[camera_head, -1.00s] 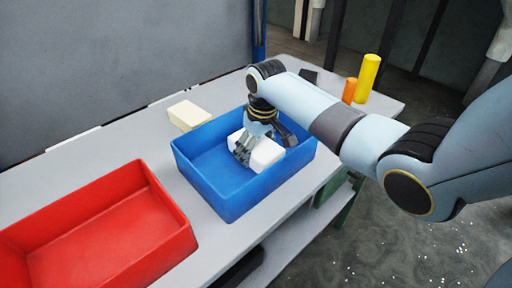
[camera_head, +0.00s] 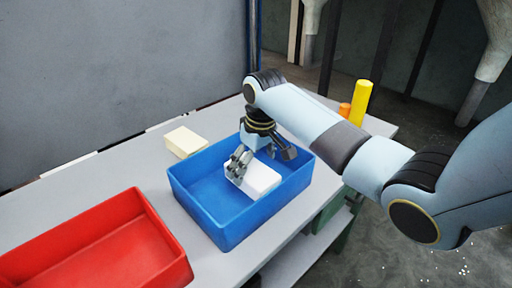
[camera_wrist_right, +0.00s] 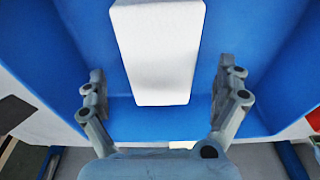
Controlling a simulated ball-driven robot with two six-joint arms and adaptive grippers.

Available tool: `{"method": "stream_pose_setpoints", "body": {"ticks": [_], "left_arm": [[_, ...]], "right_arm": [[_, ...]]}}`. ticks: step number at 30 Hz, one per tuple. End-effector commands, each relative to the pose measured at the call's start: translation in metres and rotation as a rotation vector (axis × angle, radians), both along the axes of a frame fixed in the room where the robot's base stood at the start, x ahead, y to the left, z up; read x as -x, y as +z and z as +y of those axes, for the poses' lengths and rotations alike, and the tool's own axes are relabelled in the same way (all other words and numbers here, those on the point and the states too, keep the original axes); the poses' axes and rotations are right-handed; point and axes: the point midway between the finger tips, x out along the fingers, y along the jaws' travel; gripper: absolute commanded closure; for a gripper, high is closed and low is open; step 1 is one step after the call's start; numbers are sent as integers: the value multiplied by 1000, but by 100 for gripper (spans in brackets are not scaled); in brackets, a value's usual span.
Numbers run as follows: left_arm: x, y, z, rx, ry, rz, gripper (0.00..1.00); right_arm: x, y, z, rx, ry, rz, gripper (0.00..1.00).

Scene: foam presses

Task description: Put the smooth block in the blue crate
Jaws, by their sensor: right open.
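A white block (camera_head: 259,179) lies in the blue crate (camera_head: 225,234) in the head view. In the right wrist view the white block (camera_wrist_right: 160,52) has a plain, even face, and blue crate floor (camera_wrist_right: 150,123) shows around it. My right gripper (camera_head: 262,164) is over the crate, just above the block. In the right wrist view its two fingers (camera_wrist_right: 157,95) stand wide apart, with gaps to both sides of the block. My left gripper is in neither view.
A cream block (camera_head: 185,142) lies on the grey table (camera_head: 130,172) behind the blue crate. A red crate (camera_head: 100,240) stands at the left.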

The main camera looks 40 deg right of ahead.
Motion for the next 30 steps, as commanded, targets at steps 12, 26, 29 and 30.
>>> {"method": "stream_pose_setpoints", "body": {"ticks": [12,26,29,30], "left_arm": [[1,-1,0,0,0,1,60],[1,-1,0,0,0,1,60],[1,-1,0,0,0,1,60],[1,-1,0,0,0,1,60]], "right_arm": [[11,72,-1,1,0,0,0],[12,77,-1,0,0,1,0],[12,77,-1,0,0,1,0],[12,77,-1,0,0,1,0]]}}
